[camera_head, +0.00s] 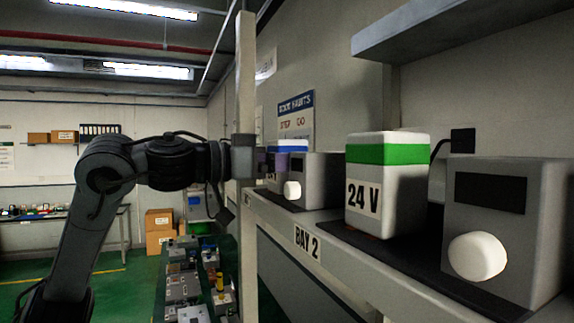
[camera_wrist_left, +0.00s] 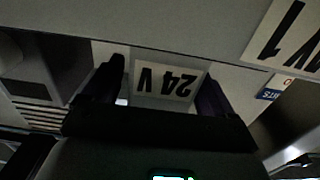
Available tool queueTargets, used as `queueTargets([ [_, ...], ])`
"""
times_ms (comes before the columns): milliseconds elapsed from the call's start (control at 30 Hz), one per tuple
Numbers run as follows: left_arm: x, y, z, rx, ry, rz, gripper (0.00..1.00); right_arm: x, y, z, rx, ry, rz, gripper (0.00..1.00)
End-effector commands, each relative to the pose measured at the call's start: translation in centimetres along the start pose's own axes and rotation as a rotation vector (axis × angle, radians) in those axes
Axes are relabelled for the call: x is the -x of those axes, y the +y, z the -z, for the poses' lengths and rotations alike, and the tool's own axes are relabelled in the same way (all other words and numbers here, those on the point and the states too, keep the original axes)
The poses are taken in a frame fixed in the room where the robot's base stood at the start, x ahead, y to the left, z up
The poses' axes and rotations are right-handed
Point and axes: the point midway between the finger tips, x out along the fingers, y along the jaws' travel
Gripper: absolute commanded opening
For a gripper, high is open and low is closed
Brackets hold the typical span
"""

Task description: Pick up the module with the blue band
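The module with the blue band (camera_head: 292,146) stands upright on the shelf in the head view, with its lower part partly hidden. My left gripper (camera_head: 284,165) reaches it from the left, and a purplish finger lies across its side. The left wrist view shows a white face marked "24 V" (camera_wrist_left: 165,82), upside down, between the two fingers of my left gripper (camera_wrist_left: 163,72). The fingers are spread wide, one on each side of the face. Whether they touch the module is unclear. My right gripper is in neither view.
A green-banded module (camera_head: 387,185) marked "24 V" stands nearer on the shelf (camera_head: 303,222), beside a grey box with a white knob (camera_head: 477,256). A similar grey box (camera_head: 322,180) adjoins the blue-banded module. A pale vertical post (camera_head: 246,80) is close to my left wrist.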

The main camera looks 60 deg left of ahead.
Motion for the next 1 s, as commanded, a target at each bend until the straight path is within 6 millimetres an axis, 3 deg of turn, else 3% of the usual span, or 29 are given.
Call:
queueTargets([
  [33, 0.0, 0.0, 0.0, 0.0, 0.0, 0.0, 0.78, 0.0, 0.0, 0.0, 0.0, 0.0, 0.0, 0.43],
  [400, 0.1, 0.0, 0.1, 0.0, 0.002, 0.0, 0.24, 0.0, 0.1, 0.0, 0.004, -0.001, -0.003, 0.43],
  [767, 0.1, 0.0, 0.5, 0.0, 0.002, 0.001, 0.24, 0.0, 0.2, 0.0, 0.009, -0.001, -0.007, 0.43],
  [1000, 0.1, 0.0, 2.5, -0.002, 0.001, 0.003, 0.23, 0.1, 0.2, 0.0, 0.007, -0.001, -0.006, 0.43],
])
